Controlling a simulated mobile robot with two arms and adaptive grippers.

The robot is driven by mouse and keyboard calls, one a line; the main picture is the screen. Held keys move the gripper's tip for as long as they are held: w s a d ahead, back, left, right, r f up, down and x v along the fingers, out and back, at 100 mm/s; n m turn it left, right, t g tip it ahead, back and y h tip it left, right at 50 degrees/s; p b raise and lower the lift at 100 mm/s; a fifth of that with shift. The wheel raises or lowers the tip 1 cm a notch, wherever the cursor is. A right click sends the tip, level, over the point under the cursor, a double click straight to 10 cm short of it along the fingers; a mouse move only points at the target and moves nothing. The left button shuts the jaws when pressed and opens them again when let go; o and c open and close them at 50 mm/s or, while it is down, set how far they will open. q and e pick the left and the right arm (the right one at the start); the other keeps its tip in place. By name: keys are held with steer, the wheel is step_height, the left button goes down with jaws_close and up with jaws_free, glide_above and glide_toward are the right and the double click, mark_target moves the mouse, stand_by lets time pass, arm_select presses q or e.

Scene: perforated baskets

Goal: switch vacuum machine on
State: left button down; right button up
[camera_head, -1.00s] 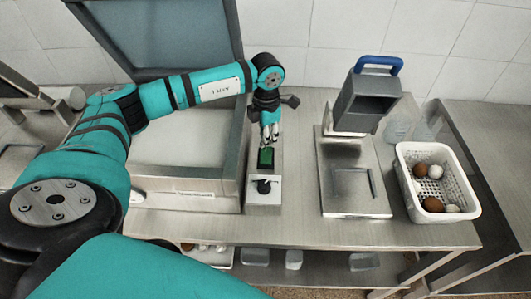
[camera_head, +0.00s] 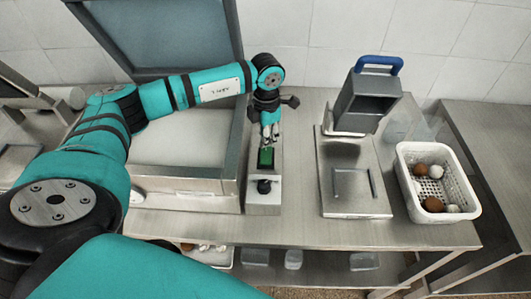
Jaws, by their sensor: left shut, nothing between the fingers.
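The vacuum machine (camera_head: 183,201) stands at the left of the metal table with its lid (camera_head: 155,38) raised. Along its right side runs a narrow control strip (camera_head: 264,204) with a green panel (camera_head: 266,158) and a black knob (camera_head: 264,187). My left gripper (camera_head: 268,136) points down at the strip, with its fingertips just behind the upper edge of the green panel. It is shut and empty. I cannot tell whether the fingertips touch the strip. My right gripper is not in view.
A metal device with a blue handle (camera_head: 378,64) stands on a flat plate (camera_head: 355,205) to the right. A white perforated basket (camera_head: 440,214) with brown and white eggs sits farther right. Several containers lie on the shelf below. The table between strip and plate is clear.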

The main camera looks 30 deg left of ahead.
mark_target(266, 148)
arm_select(q)
steer(key=shift+f+b, duration=1.05)
steer(key=shift+f, duration=0.25)
stand_by(0.4)
steer(key=shift+r, duration=0.1)
steer(key=shift+r+p, duration=2.1)
steer(key=shift+r, duration=1.4)
steer(key=shift+f, duration=0.1)
